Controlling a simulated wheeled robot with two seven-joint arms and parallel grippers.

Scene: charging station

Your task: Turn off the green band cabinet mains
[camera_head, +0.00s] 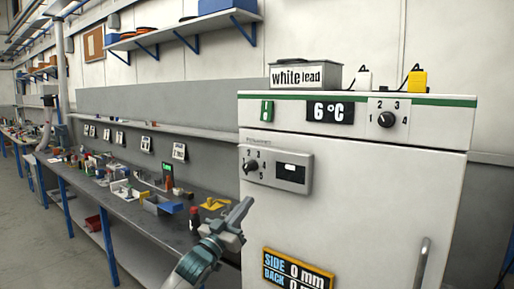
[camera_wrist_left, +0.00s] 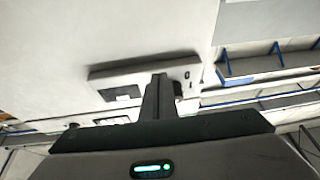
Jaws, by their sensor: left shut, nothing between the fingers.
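The white cabinet (camera_head: 350,190) has a green band (camera_head: 430,100) across its top front. A small green switch (camera_head: 267,111) sits at the band's left end, beside a 6 °C display (camera_head: 330,113) and a black dial (camera_head: 387,119). Below is a grey control box (camera_head: 293,173) with a numbered knob (camera_head: 251,166) and a dark-framed white window. My left gripper (camera_head: 246,204) is shut and empty, below and left of this box. In the left wrist view its shut fingers (camera_wrist_left: 159,85) overlap the control box (camera_wrist_left: 130,74); contact cannot be told. My right gripper is not in view.
A long workbench (camera_head: 150,212) with several small items runs left of the cabinet. A white lead box (camera_head: 305,75) and a yellow item (camera_head: 417,80) stand on the cabinet. A side/back display (camera_head: 297,270) and a door handle (camera_head: 422,263) are lower on its front.

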